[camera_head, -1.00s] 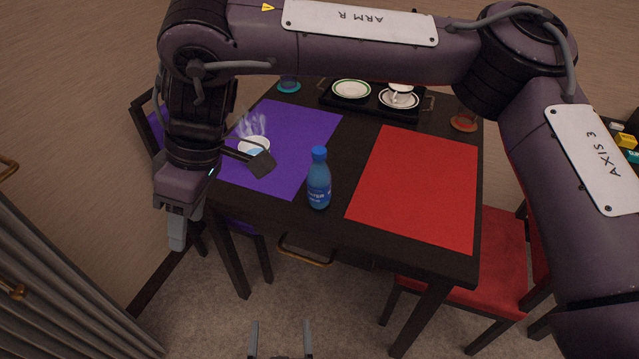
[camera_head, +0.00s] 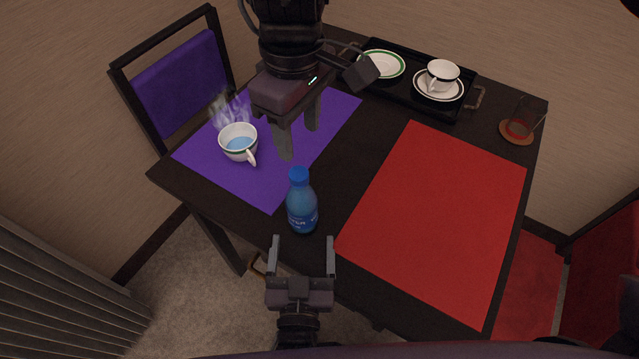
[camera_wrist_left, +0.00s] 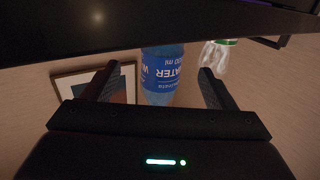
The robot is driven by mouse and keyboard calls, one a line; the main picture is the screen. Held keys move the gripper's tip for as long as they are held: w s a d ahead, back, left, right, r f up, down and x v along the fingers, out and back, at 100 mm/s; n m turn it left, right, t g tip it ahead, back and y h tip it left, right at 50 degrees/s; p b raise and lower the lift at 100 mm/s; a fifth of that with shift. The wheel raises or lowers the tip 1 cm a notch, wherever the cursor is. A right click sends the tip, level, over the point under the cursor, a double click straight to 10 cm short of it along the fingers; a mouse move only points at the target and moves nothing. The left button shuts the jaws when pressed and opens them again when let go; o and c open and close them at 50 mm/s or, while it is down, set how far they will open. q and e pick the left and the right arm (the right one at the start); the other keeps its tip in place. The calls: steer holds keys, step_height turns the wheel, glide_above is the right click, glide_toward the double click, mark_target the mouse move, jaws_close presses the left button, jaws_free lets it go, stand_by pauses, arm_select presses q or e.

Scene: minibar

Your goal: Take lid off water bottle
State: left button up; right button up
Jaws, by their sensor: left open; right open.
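A blue water bottle (camera_head: 301,206) with a blue lid (camera_head: 298,176) stands upright on the dark table, near its front edge between the purple and red mats. My left gripper (camera_head: 303,242) is open at the table's front edge, just in front of the bottle, its fingers pointing toward it. In the left wrist view the bottle (camera_wrist_left: 162,75) shows upside down, between and beyond the open left fingers (camera_wrist_left: 161,82). My right gripper (camera_head: 298,142) is open and empty, pointing down above the table, a little behind and above the lid. No contact with the bottle is visible.
A steaming cup (camera_head: 238,142) stands on the purple mat (camera_head: 200,152), left of my right gripper. A red mat (camera_head: 440,210) lies right of the bottle.

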mark_target(299, 173)
arm_select(q)
steer(key=shift+w+a+r, duration=0.15)
steer(key=shift+w, duration=0.4)
arm_select(e)
steer(key=shift+s+a+r, duration=0.2)
steer(key=shift+s+a, duration=0.05)
steer(key=shift+s, duration=0.15)
arm_select(q)
steer(key=w, duration=0.5)
steer(key=shift+d, duration=0.3)
arm_select(e)
steer(key=shift+w+f, duration=0.1)
arm_select(q)
steer(key=shift+w, duration=0.55)
jaws_close()
arm_select(e)
steer(key=shift+f, duration=3.95)
steer(key=shift+c, duration=0.3)
jaws_close()
